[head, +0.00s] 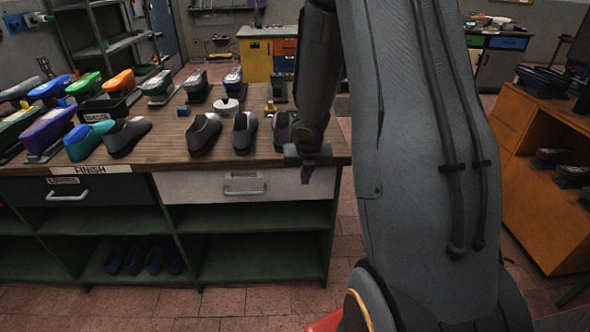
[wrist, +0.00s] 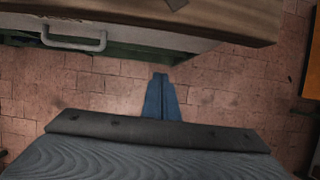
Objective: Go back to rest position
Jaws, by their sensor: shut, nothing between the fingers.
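My gripper (head: 306,174) is in front of the right end of the workbench (head: 200,150), by its front edge and pointing down. In the wrist view the two blue-grey fingers (wrist: 161,97) lie together with nothing between them. Below them the wrist view shows only floor, with the bench's drawer front and handle (wrist: 73,38) at the upper left.
Grey shoes (head: 204,133) and colored shoe forms (head: 90,82) stand on the bench. An orange cabinet (head: 545,190) stands at the right. A yellow cabinet (head: 256,60) is at the back. Tiled floor (wrist: 215,90) below my gripper is clear.

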